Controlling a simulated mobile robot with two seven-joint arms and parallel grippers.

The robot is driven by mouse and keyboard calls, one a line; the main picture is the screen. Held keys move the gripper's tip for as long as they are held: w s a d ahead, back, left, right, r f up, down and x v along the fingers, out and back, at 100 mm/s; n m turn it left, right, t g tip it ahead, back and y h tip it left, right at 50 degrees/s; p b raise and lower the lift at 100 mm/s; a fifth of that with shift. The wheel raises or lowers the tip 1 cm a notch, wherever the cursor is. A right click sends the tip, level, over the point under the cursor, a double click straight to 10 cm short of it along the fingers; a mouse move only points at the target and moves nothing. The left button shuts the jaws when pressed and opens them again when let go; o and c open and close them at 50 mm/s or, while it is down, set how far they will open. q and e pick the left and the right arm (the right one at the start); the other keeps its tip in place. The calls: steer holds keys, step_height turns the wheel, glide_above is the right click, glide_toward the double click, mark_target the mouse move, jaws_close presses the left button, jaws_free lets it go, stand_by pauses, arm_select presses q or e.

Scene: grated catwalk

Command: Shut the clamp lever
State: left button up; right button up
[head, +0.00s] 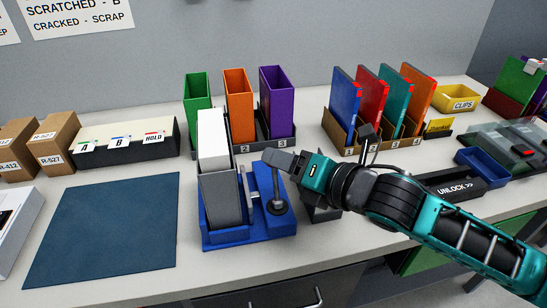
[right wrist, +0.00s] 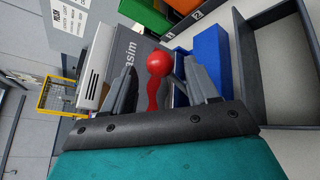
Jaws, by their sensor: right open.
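The blue clamp fixture (head: 262,231) stands on the bench with a grey and white box (head: 216,170) in it. The clamp lever shows in the right wrist view as a red arm with a round red knob (right wrist: 159,62). In the head view its grey rod (head: 276,188) rises from a dark round part, and its top is hidden behind my gripper. My right gripper (head: 281,160) is open above the fixture's right part. In the right wrist view its fingers (right wrist: 160,88) lie on either side of the red lever, with no clear contact. My left gripper is out of view.
Green, orange and purple bins (head: 275,100) stand behind the fixture. Colored folders (head: 372,98) stand in a rack to the right. An empty dark tray (head: 320,205) is right of the fixture. A blue mat (head: 105,230) lies clear on the left.

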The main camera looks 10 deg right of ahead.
steer(key=shift+x, duration=1.9)
steer(key=shift+c, duration=0.2)
